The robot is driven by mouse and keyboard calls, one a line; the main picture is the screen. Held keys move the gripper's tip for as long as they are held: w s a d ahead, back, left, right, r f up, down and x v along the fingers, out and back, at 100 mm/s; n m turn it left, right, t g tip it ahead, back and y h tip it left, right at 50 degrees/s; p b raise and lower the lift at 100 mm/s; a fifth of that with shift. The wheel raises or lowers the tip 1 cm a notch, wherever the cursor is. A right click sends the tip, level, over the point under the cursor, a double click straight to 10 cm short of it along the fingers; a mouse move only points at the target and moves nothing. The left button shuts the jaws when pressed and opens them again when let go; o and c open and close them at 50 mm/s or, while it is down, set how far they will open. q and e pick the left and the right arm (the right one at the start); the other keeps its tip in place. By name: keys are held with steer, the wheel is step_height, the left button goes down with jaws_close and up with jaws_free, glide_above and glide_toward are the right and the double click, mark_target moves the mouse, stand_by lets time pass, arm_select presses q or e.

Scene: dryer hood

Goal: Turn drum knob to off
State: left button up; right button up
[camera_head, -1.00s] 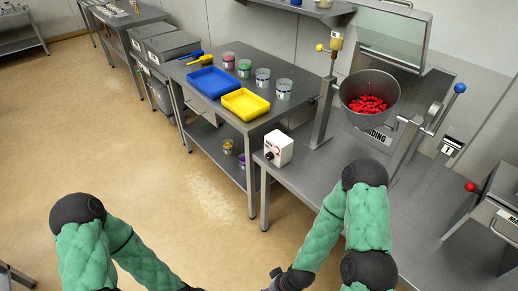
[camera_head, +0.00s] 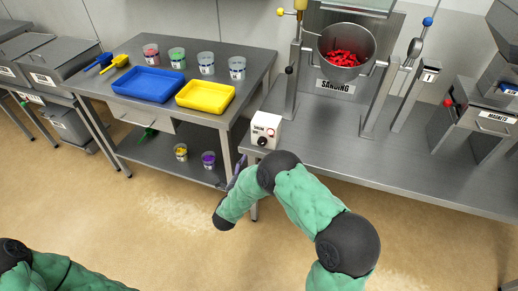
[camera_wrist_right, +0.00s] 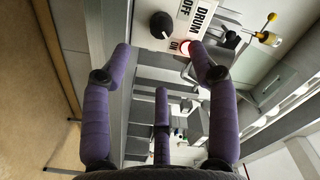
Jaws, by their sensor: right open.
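The drum control is a small white box (camera_head: 266,130) on the front left corner of the right-hand bench. Its black drum knob (camera_head: 262,142) is on the front face. In the right wrist view the knob (camera_wrist_right: 161,25) shows beside a label reading DRUM, OFF and ON. A red light (camera_wrist_right: 186,47) glows by ON. My right gripper (camera_head: 236,170) is low in front of the box, mostly hidden by its wrist. In the wrist view its purple fingers (camera_wrist_right: 160,55) are spread and empty, apart from the knob. My left gripper is out of view.
A metal drum (camera_head: 346,48) with red pieces stands behind, over the SANDING label. The bench edge (camera_head: 300,165) lies close to my right arm. A blue tray (camera_head: 148,80), a yellow tray (camera_head: 205,96) and several cups are on the left table.

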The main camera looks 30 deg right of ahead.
mark_target(261, 144)
steer(key=b+x, duration=0.3)
steer(key=x, duration=0.6)
steer(key=shift+d, duration=0.35)
steer(key=shift+w+d+r, duration=0.1)
steer(key=shift+w+d, duration=0.35)
steer(key=c, duration=1.1)
